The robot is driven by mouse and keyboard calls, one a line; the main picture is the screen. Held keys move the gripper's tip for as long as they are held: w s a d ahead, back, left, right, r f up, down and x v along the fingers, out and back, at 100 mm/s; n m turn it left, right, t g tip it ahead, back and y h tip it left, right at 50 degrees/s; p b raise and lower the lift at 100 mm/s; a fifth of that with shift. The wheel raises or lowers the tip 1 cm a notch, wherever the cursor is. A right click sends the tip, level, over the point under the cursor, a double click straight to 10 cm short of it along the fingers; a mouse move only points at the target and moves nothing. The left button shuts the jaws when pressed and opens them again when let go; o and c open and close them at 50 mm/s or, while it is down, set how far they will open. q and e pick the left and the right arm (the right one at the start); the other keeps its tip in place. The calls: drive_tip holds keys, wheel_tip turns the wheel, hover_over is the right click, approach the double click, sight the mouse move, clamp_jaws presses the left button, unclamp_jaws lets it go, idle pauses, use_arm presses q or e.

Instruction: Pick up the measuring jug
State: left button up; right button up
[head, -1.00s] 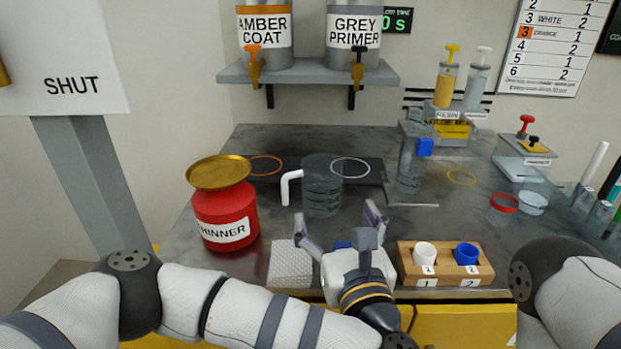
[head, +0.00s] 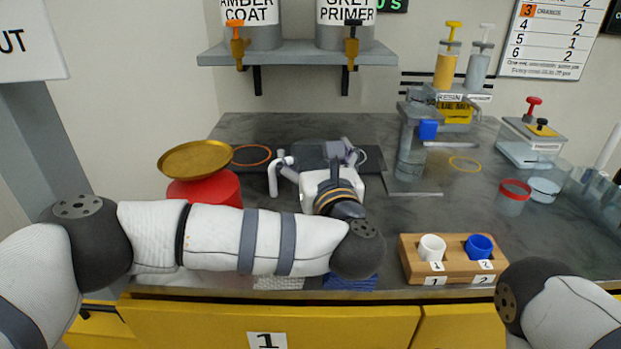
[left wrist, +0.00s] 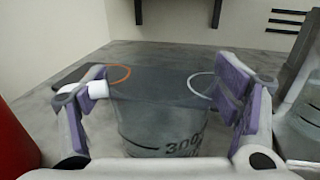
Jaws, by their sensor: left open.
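The measuring jug is a clear, greyish vessel with dark markings and a white handle (head: 273,176). In the head view my left gripper and wrist hide most of its body. In the left wrist view the jug (left wrist: 160,125) stands upright between the fingers, with "300" readable on its wall and the white handle at its left. My left gripper (head: 316,160) is open, with one finger on each side of the jug. In the left wrist view the left finger is close by the handle; whether either finger touches the jug, I cannot tell. My right gripper is out of view.
A red thinner can (head: 205,189) with a brass dish (head: 194,160) on top stands left of the jug. A wooden cup holder (head: 455,272) sits at the front right. A clear apparatus with a blue block (head: 428,130) stands to the right. A shelf (head: 310,57) hangs behind.

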use_arm(q)
drive_tip(key=shift+w, duration=0.15)
drive_tip(key=c, duration=1)
drive_tip(key=shift+o, duration=0.2)
